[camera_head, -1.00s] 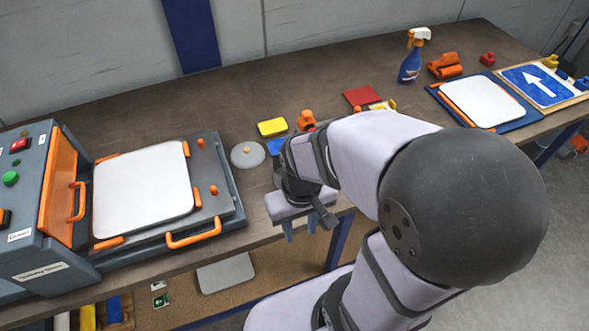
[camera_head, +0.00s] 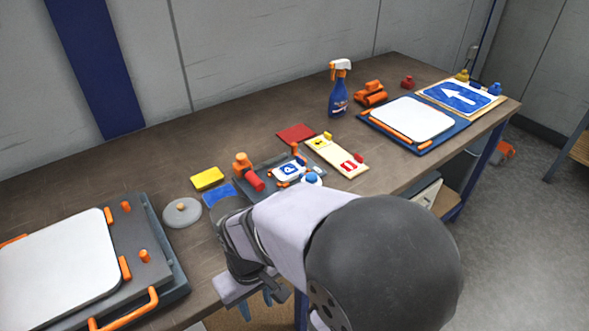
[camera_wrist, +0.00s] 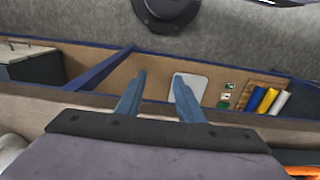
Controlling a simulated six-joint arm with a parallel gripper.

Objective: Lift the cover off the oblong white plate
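A white rounded plate (camera_head: 413,119) lies on a blue tray (camera_head: 446,141) at the right of the table, with an orange strip along its near left edge. Another white rounded plate (camera_head: 55,265) lies on the grey machine bed at the left. I cannot tell which is the oblong one, and no separate cover is clear on either. A round grey disc with a knob (camera_head: 182,212) lies on the table. My gripper (camera_head: 257,303) is at the table's front edge, away from both plates. In the wrist view my gripper (camera_wrist: 159,82) is open and empty.
A spray bottle (camera_head: 339,88), orange pieces (camera_head: 370,93) and a blue arrow sign (camera_head: 460,96) stand toward the back right. A yellow block (camera_head: 207,178), a small blue sign fixture (camera_head: 289,171) and a wooden board (camera_head: 337,155) lie mid-table.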

